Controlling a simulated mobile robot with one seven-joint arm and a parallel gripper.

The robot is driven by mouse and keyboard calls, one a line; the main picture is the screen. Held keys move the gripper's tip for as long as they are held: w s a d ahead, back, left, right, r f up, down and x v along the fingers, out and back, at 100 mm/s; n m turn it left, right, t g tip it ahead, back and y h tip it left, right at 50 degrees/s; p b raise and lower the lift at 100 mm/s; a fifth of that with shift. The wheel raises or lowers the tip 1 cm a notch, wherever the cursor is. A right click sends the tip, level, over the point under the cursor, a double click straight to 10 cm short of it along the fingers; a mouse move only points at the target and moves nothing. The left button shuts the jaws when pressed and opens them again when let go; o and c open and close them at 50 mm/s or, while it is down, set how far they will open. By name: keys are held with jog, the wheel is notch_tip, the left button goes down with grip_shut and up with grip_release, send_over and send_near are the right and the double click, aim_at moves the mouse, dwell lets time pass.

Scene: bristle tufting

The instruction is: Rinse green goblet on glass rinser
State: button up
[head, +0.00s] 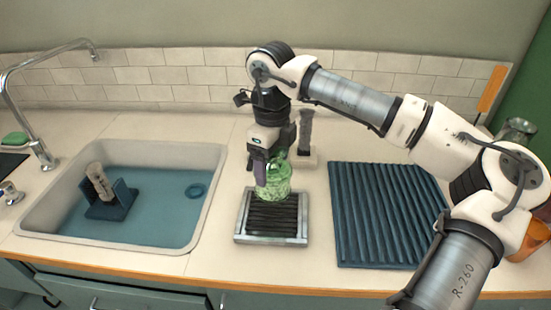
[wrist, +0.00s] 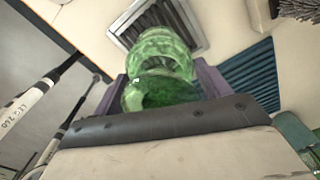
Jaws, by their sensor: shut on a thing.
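A translucent green goblet (head: 276,181) is held by my gripper (head: 263,170) over the back part of the glass rinser (head: 240,232). The rinser is a square metal tray with a dark slatted grate. In the head view I cannot tell whether the goblet touches the grate. In the wrist view the goblet (wrist: 160,65) sits between the two purple-grey fingers of my gripper (wrist: 162,85), which are shut on it. The rinser (wrist: 128,38) shows beyond the goblet there, partly hidden by it.
A sink (head: 215,165) with a blue basin and a small rack (head: 112,212) is at the left. A ridged dark blue mat (head: 385,215) lies right of the rinser. A dark upright cylinder on a pale base (head: 306,160) stands behind. Bare counter lies between sink and rinser.

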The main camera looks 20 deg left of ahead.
jog(key=shift+f+b, duration=1.7)
jog(key=shift+f, duration=1.4)
jog(key=shift+s+f+b, duration=0.1)
jog(key=shift+f+b, duration=0.55)
jog(key=shift+f, duration=0.1)
jog(key=shift+r, duration=0.1)
jog(key=shift+r+p, duration=2.05)
jog(key=shift+r, duration=1.4)
